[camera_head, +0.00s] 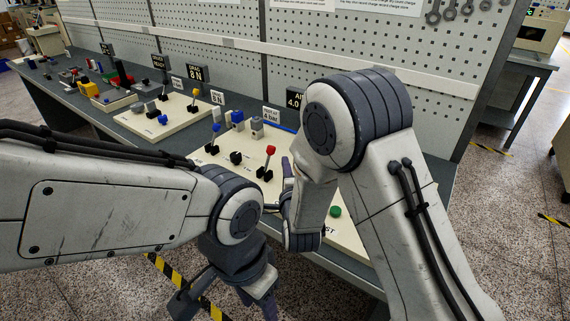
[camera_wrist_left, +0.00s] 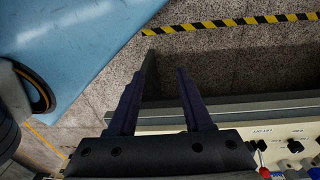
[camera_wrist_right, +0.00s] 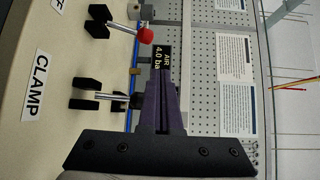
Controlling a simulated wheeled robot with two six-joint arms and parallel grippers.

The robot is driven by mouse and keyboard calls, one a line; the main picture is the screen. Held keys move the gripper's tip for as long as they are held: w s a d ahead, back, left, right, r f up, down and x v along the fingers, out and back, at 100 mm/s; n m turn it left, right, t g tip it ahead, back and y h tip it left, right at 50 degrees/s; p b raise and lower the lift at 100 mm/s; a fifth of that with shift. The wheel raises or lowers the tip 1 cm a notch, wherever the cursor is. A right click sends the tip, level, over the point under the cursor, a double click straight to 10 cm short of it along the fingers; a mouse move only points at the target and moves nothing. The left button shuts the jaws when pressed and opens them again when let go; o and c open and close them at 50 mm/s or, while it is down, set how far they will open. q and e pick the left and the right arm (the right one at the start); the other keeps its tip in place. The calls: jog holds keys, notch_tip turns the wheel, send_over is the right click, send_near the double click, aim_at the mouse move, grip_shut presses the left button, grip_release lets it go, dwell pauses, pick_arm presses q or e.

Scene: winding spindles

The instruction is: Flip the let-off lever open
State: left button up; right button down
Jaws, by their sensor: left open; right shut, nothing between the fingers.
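The let-off lever (camera_head: 268,159) stands on the cream panel with a red knob on a metal rod and a dark base. In the right wrist view its red knob (camera_wrist_right: 145,35) lies ahead of my fingers. The LET-OFF label and a red knob (camera_wrist_left: 264,172) show at the lower right of the left wrist view. My right gripper (camera_head: 286,168) is shut and empty, just right of the lever in the head view, apparently apart from it. My left gripper (camera_head: 222,298) is open and empty, pointing down in front of the bench, away from the lever.
A CLAMP-labelled lever (camera_wrist_right: 108,96) lies left of my right fingers. A blue-knobbed lever (camera_head: 215,128) and a green button (camera_head: 335,211) are on the same panel. A pegboard (camera_head: 240,70) rises behind. My right arm hides part of the panel.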

pick_arm(q)
jog(key=shift+d, duration=0.15)
pick_arm(e)
jog(key=shift+s+a, duration=0.1)
jog(key=shift+s, duration=0.1)
pick_arm(q)
jog(key=shift+c, duration=0.3)
jog(key=c, duration=0.5)
grip_shut()
pick_arm(e)
jog(key=s+a+n+g+y, duration=0.2)
jog(key=s+a+n+g, duration=0.1)
jog(key=s+n+g, duration=1.05)
pick_arm(q)
jog(key=shift+s, duration=0.1)
pick_arm(e)
jog(key=s+d+n+g+h, duration=0.1)
jog(key=s+d+n, duration=0.2)
jog(key=s, duration=0.4)
jog(key=s+d+n+g+h, duration=0.1)
jog(key=s+d+n, duration=0.2)
jog(key=s, duration=0.4)
jog(key=s+d+r+n+g+h, duration=0.1)
jog(key=s+d+n, duration=0.2)
jog(key=s, duration=0.4)
jog(key=shift+s+n+g+h, duration=0.35)
jog(key=shift+s+n+h, duration=0.05)
jog(key=shift+n, duration=0.45)
